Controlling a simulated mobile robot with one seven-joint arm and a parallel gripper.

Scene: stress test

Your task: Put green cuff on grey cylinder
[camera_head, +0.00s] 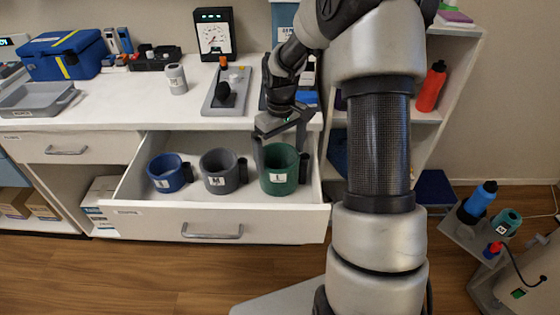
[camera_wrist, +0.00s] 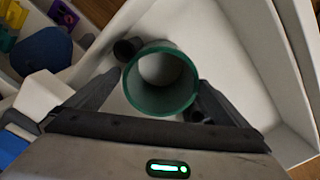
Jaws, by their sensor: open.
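A green cuff (camera_head: 279,178) with a white "L" label stands upright in the open drawer, at the right end of a row of cuffs. My gripper (camera_head: 281,143) points down over it with its jaws open. In the wrist view the open-topped green cuff (camera_wrist: 160,99) sits between the two spread fingers of my gripper (camera_wrist: 155,88); whether they touch it I cannot tell. A small light-grey cylinder (camera_head: 176,80) with a label stands on the counter to the left; I cannot tell if it is the task's cylinder.
A grey cuff (camera_head: 221,179) and a blue cuff (camera_head: 171,179) share the drawer (camera_head: 130,192). Another green cuff-like piece (camera_head: 507,221) lies at the far right beside a blue bottle (camera_head: 478,203).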

